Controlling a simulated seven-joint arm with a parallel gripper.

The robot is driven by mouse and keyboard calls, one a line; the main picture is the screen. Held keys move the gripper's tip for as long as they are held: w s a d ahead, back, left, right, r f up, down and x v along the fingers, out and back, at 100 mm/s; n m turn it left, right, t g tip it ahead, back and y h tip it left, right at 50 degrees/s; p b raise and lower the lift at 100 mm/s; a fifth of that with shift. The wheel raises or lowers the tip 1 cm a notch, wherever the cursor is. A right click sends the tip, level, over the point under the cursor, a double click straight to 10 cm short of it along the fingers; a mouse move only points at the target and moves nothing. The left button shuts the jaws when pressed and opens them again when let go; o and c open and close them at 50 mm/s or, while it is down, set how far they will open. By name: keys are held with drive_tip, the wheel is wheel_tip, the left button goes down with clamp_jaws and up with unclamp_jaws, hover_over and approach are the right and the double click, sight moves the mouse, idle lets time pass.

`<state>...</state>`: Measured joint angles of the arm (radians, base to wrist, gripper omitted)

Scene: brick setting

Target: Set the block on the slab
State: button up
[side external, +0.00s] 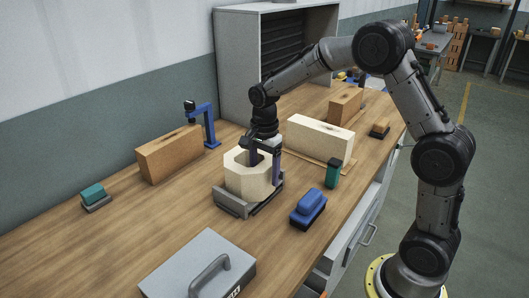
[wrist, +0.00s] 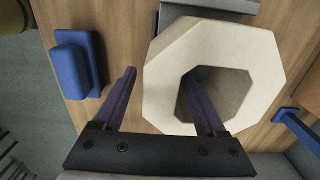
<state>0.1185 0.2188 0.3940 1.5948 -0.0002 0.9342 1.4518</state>
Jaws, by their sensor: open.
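A cream octagonal block (side external: 247,183) with a hole through its middle sits on a grey base (side external: 233,206), which looks like the slab, on the workbench. In the wrist view the block (wrist: 257,45) fills the upper right. My gripper (side external: 265,167) is at the block, fingers pointing down. One finger is at the hole and the other is outside the wall, with the wall between them. In the wrist view my gripper (wrist: 159,76) stands open, with a visible gap on the outer side. The block's underside is hidden.
A blue-topped tool (side external: 308,207) and a green item (side external: 332,174) stand to the right. A cream rectangular block (side external: 319,139) lies behind on a thin board. A brown block (side external: 169,153) and blue stand (side external: 203,123) are at left. A grey toolbox (side external: 190,270) is in front.

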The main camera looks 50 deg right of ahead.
wheel_tip(320, 180, up, 9)
drive_tip(key=s+a+r+n+t, duration=0.3)
drive_tip(key=s+r+n, duration=0.4)
drive_tip(key=s, duration=0.4)
drive_tip(key=s+a+f+n+t, duration=0.2)
drive_tip(key=s+f+n, duration=0.1)
drive_tip(key=s+n, duration=0.8)
drive_tip(key=s, duration=0.3)
drive_tip(key=shift+s+f+t, duration=0.15)
drive_tip(key=shift+t, duration=0.15)
